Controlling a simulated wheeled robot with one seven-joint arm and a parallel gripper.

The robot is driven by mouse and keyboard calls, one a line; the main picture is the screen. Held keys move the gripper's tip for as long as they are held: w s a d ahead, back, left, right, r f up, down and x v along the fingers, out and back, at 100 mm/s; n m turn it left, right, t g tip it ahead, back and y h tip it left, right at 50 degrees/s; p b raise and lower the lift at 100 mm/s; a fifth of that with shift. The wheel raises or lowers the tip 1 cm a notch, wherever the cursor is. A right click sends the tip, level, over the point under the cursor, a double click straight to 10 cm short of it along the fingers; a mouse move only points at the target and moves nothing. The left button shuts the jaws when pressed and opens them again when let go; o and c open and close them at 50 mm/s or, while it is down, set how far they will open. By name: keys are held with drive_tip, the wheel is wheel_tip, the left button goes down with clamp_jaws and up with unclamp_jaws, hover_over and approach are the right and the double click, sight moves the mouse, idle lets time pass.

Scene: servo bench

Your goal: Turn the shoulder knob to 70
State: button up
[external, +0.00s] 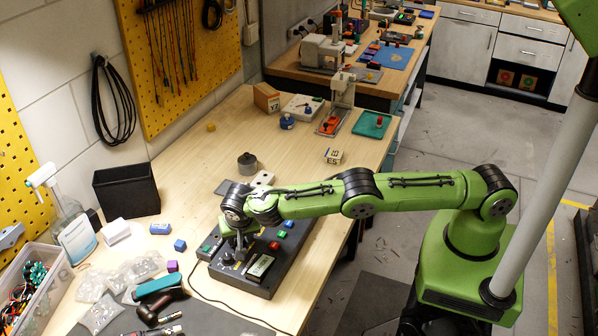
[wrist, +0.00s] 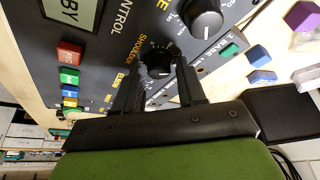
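The dark control box (external: 288,258) lies on the wooden bench below my gripper (external: 243,250). In the wrist view, the black shoulder knob (wrist: 158,62) is beside the orange word SHOULDER on the panel (wrist: 105,50). My gripper (wrist: 160,76) has one dark finger on each side of this knob. The fingertips are apart, close to the knob's sides; I cannot tell whether they touch it. The knob's pointer and reading are not legible. In the external view my wrist hides the knob.
A larger knob (wrist: 203,18) sits close to the shoulder knob. A display (wrist: 72,10) and coloured buttons (wrist: 68,78) are on the same panel. A small box with a green button (wrist: 229,50) is beside it. A black bin (external: 127,190) and a blue block (external: 180,245) stand left.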

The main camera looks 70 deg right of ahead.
drive_tip(key=shift+o, duration=1.1)
drive_tip(key=p+v, duration=0.2)
drive_tip(key=v, duration=1.3)
drive_tip(key=shift+r, duration=0.4)
drive_tip(key=shift+a, duration=0.1)
